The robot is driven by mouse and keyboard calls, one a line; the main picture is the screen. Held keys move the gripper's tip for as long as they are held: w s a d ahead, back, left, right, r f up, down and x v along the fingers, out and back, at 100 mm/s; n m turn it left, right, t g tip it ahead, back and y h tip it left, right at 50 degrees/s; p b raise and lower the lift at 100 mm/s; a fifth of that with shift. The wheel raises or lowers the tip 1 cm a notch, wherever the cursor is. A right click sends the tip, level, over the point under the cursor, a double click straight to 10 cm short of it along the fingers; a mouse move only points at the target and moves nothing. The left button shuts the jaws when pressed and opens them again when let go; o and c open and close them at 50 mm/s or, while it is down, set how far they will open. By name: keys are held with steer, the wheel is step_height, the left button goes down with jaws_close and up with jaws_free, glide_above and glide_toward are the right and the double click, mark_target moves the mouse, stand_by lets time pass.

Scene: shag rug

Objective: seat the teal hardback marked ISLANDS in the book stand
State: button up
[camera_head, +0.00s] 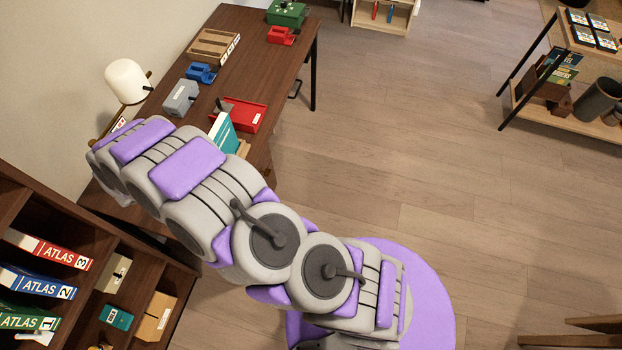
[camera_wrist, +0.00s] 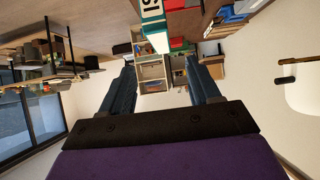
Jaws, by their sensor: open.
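The teal book (camera_head: 222,130) stands on the brown desk, partly hidden behind my arm. In the wrist view its teal cover and white label with dark letters, ending in "SI" or "IS" as turned, show at the top (camera_wrist: 152,12), cut by the frame edge. My gripper (camera_wrist: 163,80) is open and empty, its two dark fingers apart, with the book beyond the fingertips and not between them. A brown wooden holder with green and dark books (camera_head: 548,88) sits on the low rack at right; it may be the book stand, but I cannot be sure.
The desk (camera_head: 262,60) also bears a red tray (camera_head: 240,115), a grey box (camera_head: 181,97), a blue item (camera_head: 201,72), a wooden rack (camera_head: 214,46) and a lamp (camera_head: 127,80). A bookcase with ATLAS volumes (camera_head: 45,250) stands at lower left. The wood floor (camera_head: 410,130) between is clear.

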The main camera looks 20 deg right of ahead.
steer(key=w+a+r+n+t+y, duration=0.1)
steer(key=w+a+r+n+y, duration=0.2)
steer(key=r, duration=0.5)
steer(key=w+a+r+t+y, duration=0.1)
steer(key=a+r+y, duration=0.3)
steer(key=r+y, duration=0.25)
steer(key=s+d+r+n+g+y, duration=0.2)
steer(key=s+r+n+g+y, duration=0.15)
steer(key=s+r, duration=0.55)
steer(key=s+d+g+h, duration=0.3)
steer(key=s+d+g, duration=0.1)
steer(key=s+d, duration=1.1)
steer(key=s+d+n+g+h, duration=0.1)
steer(key=s+d+g+h, duration=0.2)
steer(key=s+d, duration=1.2)
steer(key=s+f+g, duration=0.1)
steer(key=s+g, duration=0.1)
steer(key=s, duration=0.5)
steer(key=shift+s+d, duration=0.2)
